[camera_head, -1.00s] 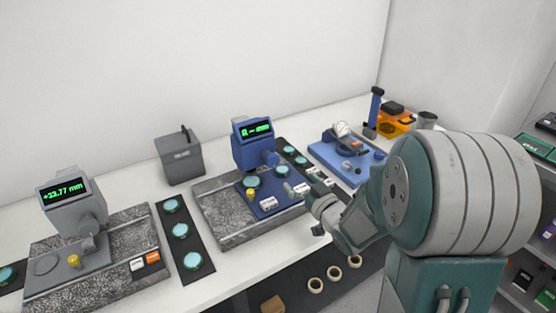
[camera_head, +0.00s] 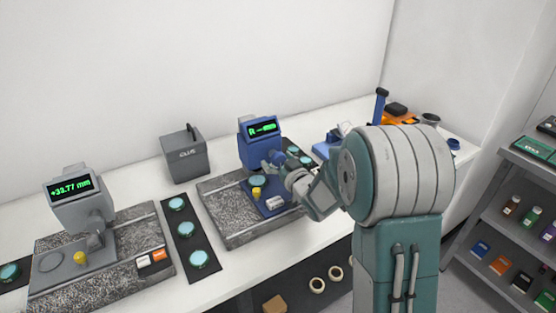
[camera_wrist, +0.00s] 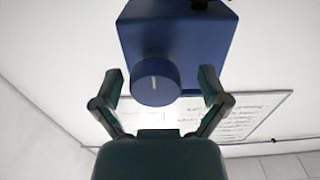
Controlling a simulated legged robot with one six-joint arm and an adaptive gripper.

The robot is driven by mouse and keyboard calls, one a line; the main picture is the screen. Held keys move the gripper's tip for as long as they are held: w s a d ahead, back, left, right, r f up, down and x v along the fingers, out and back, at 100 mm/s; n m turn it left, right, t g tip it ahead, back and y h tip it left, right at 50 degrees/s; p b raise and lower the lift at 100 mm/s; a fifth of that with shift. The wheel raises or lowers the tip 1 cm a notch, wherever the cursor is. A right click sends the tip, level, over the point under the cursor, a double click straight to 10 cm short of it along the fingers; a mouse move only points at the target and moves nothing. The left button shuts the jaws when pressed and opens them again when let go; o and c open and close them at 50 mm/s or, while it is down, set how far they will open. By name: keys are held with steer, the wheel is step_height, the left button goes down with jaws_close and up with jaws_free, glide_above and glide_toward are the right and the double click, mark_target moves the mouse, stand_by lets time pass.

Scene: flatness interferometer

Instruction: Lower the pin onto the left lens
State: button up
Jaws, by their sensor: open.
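The blue gauge head (camera_head: 260,150) stands over a blue plate (camera_head: 272,206) on a speckled stone base, with a green display on its front. A teal lens (camera_head: 257,181) lies on the blue plate, just left of my gripper. My gripper (camera_head: 272,163) is at the front of the blue gauge head. In the wrist view, my gripper (camera_wrist: 161,92) is open, with one finger on each side of a round blue knob (camera_wrist: 152,84) bearing a white line. Contact with the knob cannot be told. I cannot make out the pin's tip; my arm hides part of the gauge.
A grey gauge (camera_head: 78,200) reading +33.77 mm stands on another stone base at left. A black strip (camera_head: 187,236) with several teal lenses lies between the stations. A yellow knob (camera_head: 257,194) and a white block (camera_head: 276,203) sit on the blue plate.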

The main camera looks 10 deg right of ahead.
steer(key=shift+a, duration=0.15)
steer(key=shift+c, duration=1.3)
steer(key=shift+d, duration=0.2)
steer(key=c, duration=0.6)
steer(key=shift+d, duration=0.35)
steer(key=c, duration=0.3)
